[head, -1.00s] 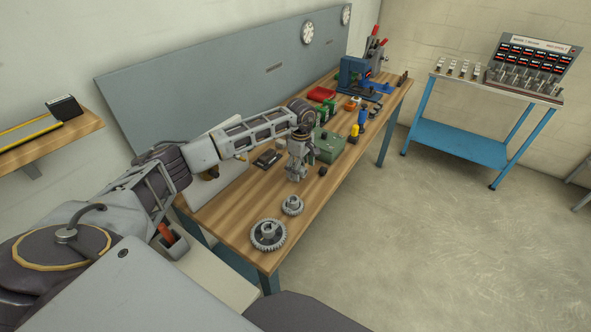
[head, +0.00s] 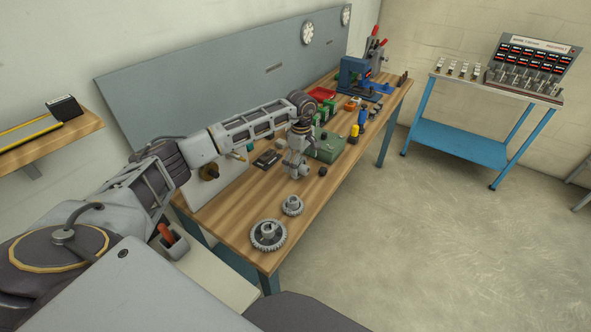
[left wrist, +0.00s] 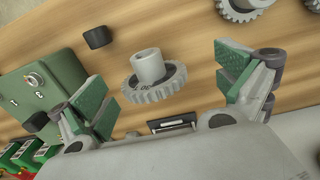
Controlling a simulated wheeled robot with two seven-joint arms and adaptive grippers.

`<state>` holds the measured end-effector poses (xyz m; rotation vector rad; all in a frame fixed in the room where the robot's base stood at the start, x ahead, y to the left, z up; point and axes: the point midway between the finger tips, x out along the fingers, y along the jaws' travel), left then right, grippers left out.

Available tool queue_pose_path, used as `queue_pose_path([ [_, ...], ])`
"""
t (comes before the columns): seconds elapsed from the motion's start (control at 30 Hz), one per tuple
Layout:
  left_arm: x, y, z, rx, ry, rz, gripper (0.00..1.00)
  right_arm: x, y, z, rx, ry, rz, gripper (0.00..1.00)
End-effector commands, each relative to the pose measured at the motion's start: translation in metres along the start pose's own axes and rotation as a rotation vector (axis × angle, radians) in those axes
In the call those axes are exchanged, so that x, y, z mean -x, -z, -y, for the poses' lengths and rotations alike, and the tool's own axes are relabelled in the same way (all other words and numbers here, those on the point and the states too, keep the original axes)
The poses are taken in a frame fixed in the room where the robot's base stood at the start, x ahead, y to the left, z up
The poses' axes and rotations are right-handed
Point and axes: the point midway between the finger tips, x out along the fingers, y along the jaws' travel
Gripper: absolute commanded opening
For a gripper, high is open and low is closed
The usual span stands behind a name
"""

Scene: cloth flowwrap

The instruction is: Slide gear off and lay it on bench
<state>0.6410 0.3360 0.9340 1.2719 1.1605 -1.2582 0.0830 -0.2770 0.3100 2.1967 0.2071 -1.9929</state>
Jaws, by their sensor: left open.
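A grey metal gear with a raised hub (left wrist: 149,75) is between the fingers of my left gripper (left wrist: 167,80) in the left wrist view, with space on both sides. The gripper is open, with green pads, and touches nothing that I can see. In the head view, my left gripper (head: 296,170) is low over the bench (head: 235,218) and covers this gear. Whether it sits on a shaft cannot be told. A small gear (head: 292,206) and a larger gear (head: 268,235) lie nearer the bench's front end. My right gripper is not in view.
A green box (head: 326,147) stands just beyond the gripper; it also shows in the left wrist view (left wrist: 48,88). A black knob-like piece (left wrist: 97,37) is beside the gear.

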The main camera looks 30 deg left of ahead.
Motion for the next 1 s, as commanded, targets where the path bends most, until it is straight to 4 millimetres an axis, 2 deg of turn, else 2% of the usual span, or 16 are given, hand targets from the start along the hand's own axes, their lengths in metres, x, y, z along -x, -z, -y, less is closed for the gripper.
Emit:
queue_pose_path([
  [0.5, 0.075, 0.0, -0.001, 0.001, -0.003, 0.0, 1.0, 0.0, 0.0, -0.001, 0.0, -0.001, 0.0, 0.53],
  [0.7, 0.09, 0.0, -0.001, 0.001, -0.002, -0.001, 1.0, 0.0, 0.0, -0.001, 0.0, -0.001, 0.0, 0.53],
  [1.0, 0.093, 0.001, 0.0, 0.001, -0.001, 0.0, 1.0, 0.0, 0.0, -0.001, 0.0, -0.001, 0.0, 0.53],
])
